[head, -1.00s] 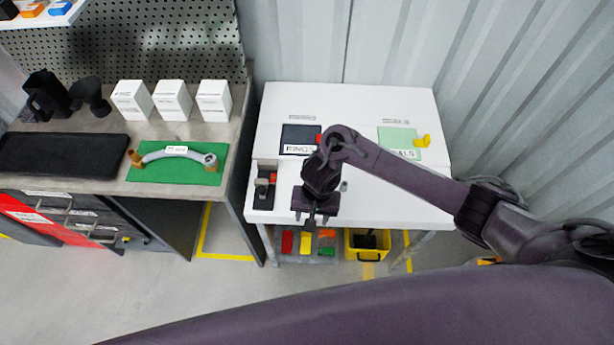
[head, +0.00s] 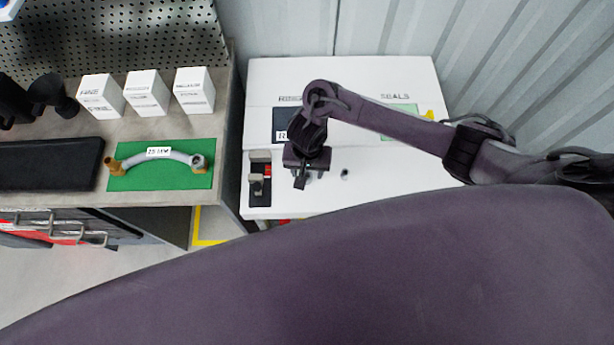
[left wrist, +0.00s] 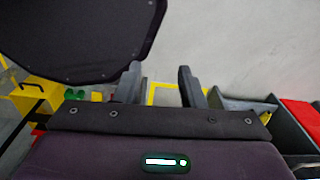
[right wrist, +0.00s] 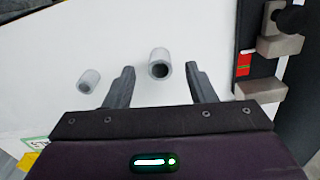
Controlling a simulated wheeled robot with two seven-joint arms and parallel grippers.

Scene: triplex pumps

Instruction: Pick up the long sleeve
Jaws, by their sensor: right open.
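Two grey hollow sleeves are on the white table (head: 262,90). In the right wrist view, one sleeve (right wrist: 160,64) shows its open end between my right gripper's fingertips, with a gap on each side. The other sleeve (right wrist: 89,81) is to the left, outside the fingers. The first looks longer, but foreshortening makes this unsure. In the head view the outer sleeve (head: 345,174) is small, right of my right gripper (head: 302,178), which partly hides the other. My right gripper is open and empty, pointing down. My left gripper (left wrist: 158,84) is open and empty, over the floor.
A black fixture (head: 260,197) with grey blocks and a red piece stands close left of the right gripper. A dark mat (head: 284,126) and a green mat (head: 402,108) lie behind. The bench at left holds white boxes (head: 147,92) and a curved hose part (head: 160,157) on green.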

